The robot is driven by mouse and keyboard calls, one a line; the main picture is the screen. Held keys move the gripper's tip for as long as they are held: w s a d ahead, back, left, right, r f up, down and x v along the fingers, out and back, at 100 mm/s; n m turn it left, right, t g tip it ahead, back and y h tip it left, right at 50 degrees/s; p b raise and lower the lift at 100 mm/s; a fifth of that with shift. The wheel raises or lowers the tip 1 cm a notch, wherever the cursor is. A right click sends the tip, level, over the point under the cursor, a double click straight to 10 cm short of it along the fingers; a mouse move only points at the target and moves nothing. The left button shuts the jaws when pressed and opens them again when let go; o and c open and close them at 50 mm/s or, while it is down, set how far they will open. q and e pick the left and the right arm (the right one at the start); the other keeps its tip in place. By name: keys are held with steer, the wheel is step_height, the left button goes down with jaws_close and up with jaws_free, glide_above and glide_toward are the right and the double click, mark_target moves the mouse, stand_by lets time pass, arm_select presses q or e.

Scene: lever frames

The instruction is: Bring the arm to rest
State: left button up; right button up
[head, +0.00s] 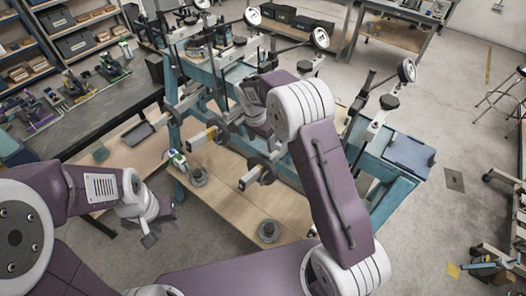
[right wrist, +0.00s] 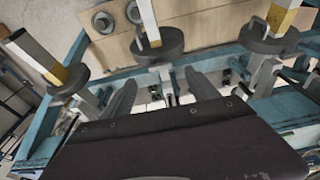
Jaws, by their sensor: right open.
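My right arm rises in the head view and bends forward over the blue lever frame (head: 385,190). Its gripper is hard to make out there.
Lever bars with round ends (head: 407,70) stick up from the frame. Weight discs (head: 269,231) lie on the wooden board (head: 225,185). A workbench (head: 75,130) with small machines stands at the left. Floor (head: 440,140) is open at the right, with a stool (head: 500,95) beyond.

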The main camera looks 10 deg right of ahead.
steer(key=shift+s+a+r, duration=0.1)
steer(key=shift+a+r, duration=0.05)
steer(key=shift+r, duration=0.8)
